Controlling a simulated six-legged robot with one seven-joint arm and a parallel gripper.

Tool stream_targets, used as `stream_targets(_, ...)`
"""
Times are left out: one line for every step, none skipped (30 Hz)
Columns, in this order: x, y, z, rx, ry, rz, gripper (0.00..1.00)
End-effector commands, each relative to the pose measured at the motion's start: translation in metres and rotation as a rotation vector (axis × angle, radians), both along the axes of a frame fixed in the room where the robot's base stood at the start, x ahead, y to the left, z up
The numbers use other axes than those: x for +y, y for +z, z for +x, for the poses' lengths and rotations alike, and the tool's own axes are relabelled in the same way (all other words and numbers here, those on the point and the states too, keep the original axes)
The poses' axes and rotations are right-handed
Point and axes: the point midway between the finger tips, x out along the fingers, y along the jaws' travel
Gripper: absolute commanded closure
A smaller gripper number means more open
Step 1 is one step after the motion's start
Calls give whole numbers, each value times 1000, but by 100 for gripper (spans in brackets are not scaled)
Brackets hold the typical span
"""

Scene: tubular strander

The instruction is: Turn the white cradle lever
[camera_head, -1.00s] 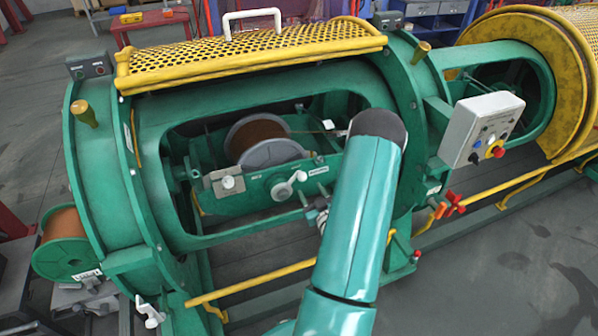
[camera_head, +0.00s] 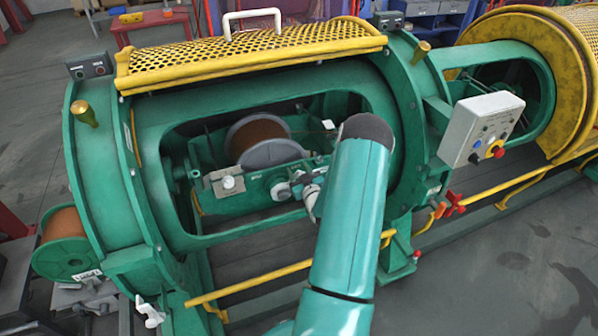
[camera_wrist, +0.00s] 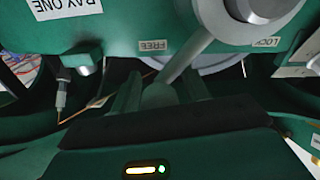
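The white cradle lever (camera_head: 281,191) is on the green cradle plate, seen through the opening of the machine's drum. In the wrist view its round hub is at the top and its white arm (camera_wrist: 188,58) slants down left to a knob near the FREE label (camera_wrist: 153,46). The LOCK label (camera_wrist: 266,42) is to the right. My gripper (camera_wrist: 162,92) has one dark green finger on each side of the knob, with what looks like a small gap. In the head view my gripper (camera_head: 304,180) is at the lever, partly hidden by my arm.
A spool of brown wire (camera_head: 262,138) sits behind the plate in the cradle. The drum opening's green rim surrounds my arm's reach. A perforated yellow guard (camera_head: 250,55) is above, a yellow rail (camera_head: 250,283) below. A control box (camera_head: 482,127) stands right.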

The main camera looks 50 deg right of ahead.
Motion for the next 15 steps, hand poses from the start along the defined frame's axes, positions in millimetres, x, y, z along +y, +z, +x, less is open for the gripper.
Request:
stream_targets(0,0,0,0,0,0,65)
stream_targets(0,0,0,0,0,0,71)
stream_targets(0,0,0,0,-1,0,79)
stream_targets(0,0,0,0,-1,-1,85)
stream_targets(-1,0,-1,0,-1,-1,91)
stream_targets(-1,0,-1,0,-2,-1,99)
stream_targets(-1,0,-1,0,-2,-1,100)
stream_targets(-1,0,-1,1,-3,-2,100)
stream_targets(-1,0,-1,1,-3,-1,100)
stream_targets(-2,0,-2,2,-4,-2,100)
stream_targets(-2,0,-1,2,-4,-3,100)
stream_targets(-2,0,-1,3,-4,-5,100)
stream_targets(-2,0,-1,4,-5,-7,100)
stream_targets(-2,1,0,5,-5,-9,100)
stream_targets(-2,1,0,8,-5,-13,100)
